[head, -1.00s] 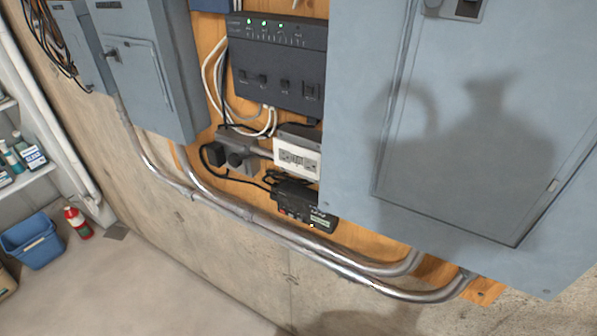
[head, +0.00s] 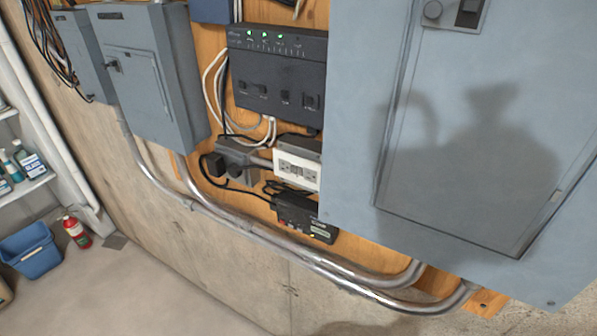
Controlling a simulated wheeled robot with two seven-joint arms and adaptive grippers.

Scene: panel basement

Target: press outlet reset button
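A white outlet (head: 297,170) with sockets and small buttons in its middle is mounted on the wooden board, low in the centre of the head view. Its right end meets the edge of the large grey panel. The reset button is too small to tell apart from its neighbour. A grey outlet box (head: 238,160) with a black plug in it sits just left of it. Neither of my grippers shows in the view; only a shadow falls on the large panel.
The large grey panel (head: 455,120) juts out at the right. A black device with green lights (head: 277,75) hangs above the outlet, and a small black unit (head: 305,218) hangs below. Metal conduits (head: 270,245) run beneath.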

